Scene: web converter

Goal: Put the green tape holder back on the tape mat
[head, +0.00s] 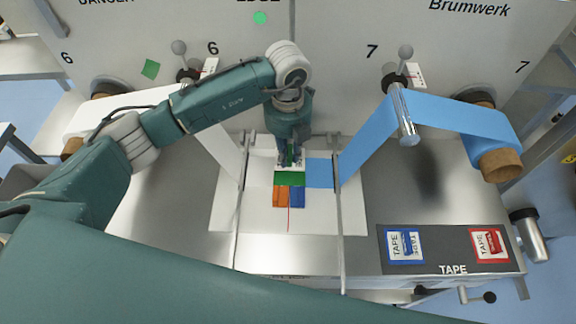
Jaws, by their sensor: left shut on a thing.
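My left gripper (289,160) points down over the middle of the machine table and is shut on the green tape holder (290,179). The holder's green front edge shows below the fingers; the rest is mostly hidden by the gripper. I cannot tell whether it touches the surface below. The dark tape mat (447,250), marked TAPE, lies at the table's front right. A blue tape holder (406,246) lies on its left part and a red tape holder (490,245) on its right part. The mat between them is bare. My right gripper is not in view.
A blue web (420,120) runs from a roll at right to the middle. A white web (222,145) comes from the left. Orange (280,197) and blue pieces lie below the gripper. Metal rods (340,215) flank the white plate (355,222). Steel table between plate and mat is clear.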

